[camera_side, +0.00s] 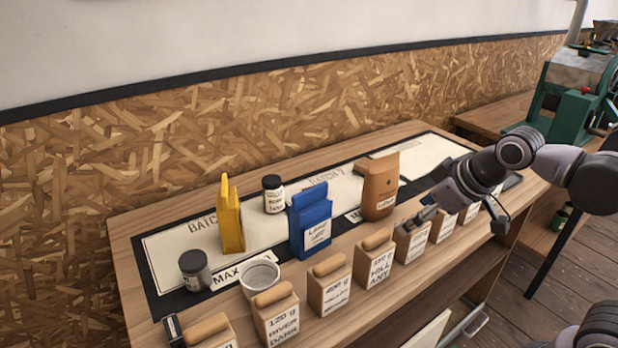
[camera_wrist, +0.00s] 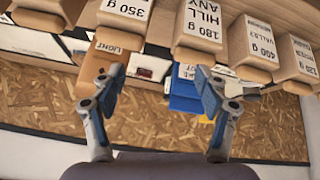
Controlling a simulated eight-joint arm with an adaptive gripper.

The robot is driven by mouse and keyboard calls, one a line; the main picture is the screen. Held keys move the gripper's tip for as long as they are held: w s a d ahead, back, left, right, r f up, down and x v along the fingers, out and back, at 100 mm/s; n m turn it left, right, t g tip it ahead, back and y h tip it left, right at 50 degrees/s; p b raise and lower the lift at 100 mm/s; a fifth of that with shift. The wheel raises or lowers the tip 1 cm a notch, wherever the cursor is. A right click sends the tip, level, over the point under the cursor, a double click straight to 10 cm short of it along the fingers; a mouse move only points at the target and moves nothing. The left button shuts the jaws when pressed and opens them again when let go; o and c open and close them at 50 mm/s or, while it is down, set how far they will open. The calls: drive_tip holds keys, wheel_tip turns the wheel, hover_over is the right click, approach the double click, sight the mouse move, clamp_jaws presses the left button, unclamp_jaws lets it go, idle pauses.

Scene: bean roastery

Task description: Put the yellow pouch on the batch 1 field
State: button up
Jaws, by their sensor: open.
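The yellow pouch (camera_side: 231,222) stands upright in the side view, over the right part of the white batch 1 field (camera_side: 170,250). It covers the end of the field's printed name. The exact edge of the field around its base is hidden. In the wrist view only a small bit of yellow (camera_wrist: 204,119) shows past the blue pouch. My gripper (camera_side: 462,218) is open at the right, above the row of wooden-topped packs and well away from the yellow pouch. In the wrist view its two fingers (camera_wrist: 162,92) stand wide apart with nothing held.
A blue pouch (camera_side: 311,228) and an orange-brown pouch (camera_side: 380,190) stand between my gripper and the yellow pouch. A dark-lidded jar (camera_side: 273,195), a grey-lidded jar (camera_side: 195,272) and a white cup (camera_side: 260,278) stand nearby. Several packs (camera_side: 330,288) line the front edge.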

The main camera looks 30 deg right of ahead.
drive_tip(key=s+f+m, duration=0.1)
drive_tip(key=s+d+f+m, duration=0.1)
drive_tip(key=s+f, duration=0.1)
drive_tip(key=shift+f+m, duration=0.1)
drive_tip(key=shift+m, duration=0.3)
